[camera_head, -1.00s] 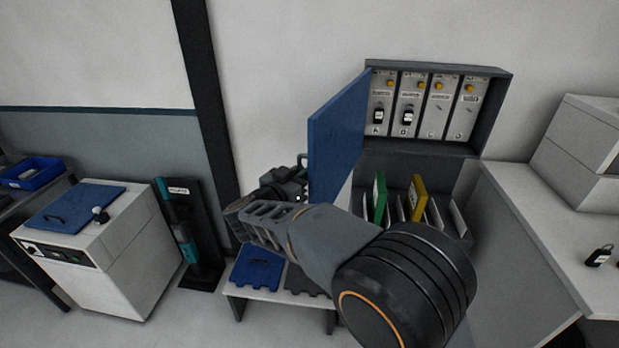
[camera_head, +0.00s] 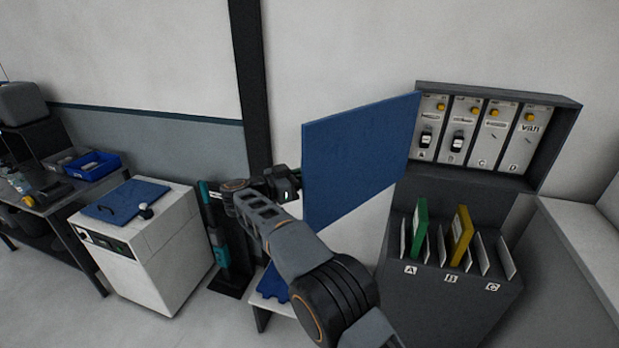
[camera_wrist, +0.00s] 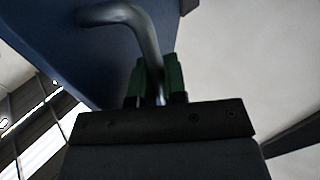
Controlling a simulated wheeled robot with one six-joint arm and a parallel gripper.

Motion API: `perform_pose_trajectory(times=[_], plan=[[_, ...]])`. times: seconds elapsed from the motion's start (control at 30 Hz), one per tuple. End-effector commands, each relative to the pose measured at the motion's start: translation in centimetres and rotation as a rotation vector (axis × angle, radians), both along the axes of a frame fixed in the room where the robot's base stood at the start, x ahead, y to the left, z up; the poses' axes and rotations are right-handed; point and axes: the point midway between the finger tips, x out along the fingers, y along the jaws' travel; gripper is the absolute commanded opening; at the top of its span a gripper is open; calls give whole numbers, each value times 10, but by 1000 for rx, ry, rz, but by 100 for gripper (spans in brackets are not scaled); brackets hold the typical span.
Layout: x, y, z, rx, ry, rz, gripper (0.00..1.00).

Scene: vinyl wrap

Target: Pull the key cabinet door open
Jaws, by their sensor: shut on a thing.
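The key cabinet (camera_head: 549,146) is a dark grey wall box with several lettered columns, and black keys hang under A and B. Its blue door (camera_head: 352,157) stands wide open, swung out to the left from the cabinet's left edge. My gripper (camera_head: 292,183) is at the door's free left edge in the head view, partly hidden. In the wrist view a grey bar handle (camera_wrist: 143,35) curves off the blue door, and my gripper's green-padded fingers (camera_wrist: 158,80) are shut on it.
A grey holder (camera_head: 428,300) with green and yellow folders stands below the cabinet. A white counter (camera_head: 575,235) is at right. A white machine (camera_head: 150,240) with a blue lid stands left, beside a black stand with a teal tool.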

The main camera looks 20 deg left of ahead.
Motion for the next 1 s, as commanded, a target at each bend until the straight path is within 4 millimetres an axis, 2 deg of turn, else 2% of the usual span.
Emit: perform_pose_trajectory(times=[0.37,0.4,0.47,0.77,0.87,1.0], plan=[[-4,7,-6,1,10,9,0],[-4,7,-6,1,10,9,15],[-3,6,-5,1,8,9,21],[-2,3,-4,1,5,0,21],[-9,10,-4,1,4,1,21],[-27,29,-6,2,4,5,21]])
